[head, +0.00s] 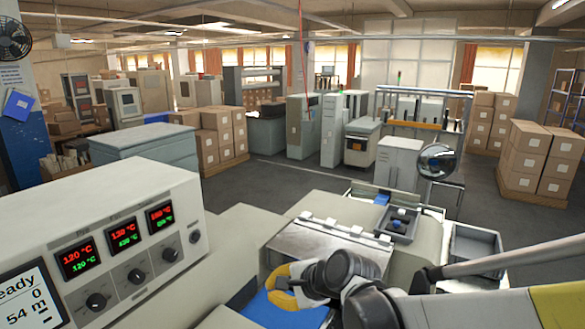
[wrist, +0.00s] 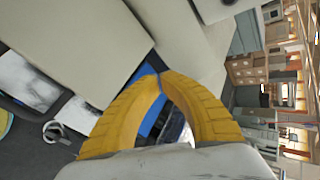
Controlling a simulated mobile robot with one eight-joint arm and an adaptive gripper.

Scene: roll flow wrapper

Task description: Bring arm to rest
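My gripper (head: 272,284) is at the lower middle of the head view, in front of the wrapper's grey metal cover and above a blue surface (head: 285,312). Its two yellow fingers curve toward each other. In the wrist view the fingertips (wrist: 159,76) meet, with nothing visible held between them. Blue and dark machine parts show behind and through the gap below the tips. My arm reaches in from the lower right of the head view.
A control panel (head: 110,250) with red and green temperature displays stands close at left. The metal cover (head: 330,243), a small grey tray (head: 399,226) and a grey bin (head: 476,243) lie beyond my gripper. Stacked cartons (head: 540,160) stand at right. Open floor lies behind the machine.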

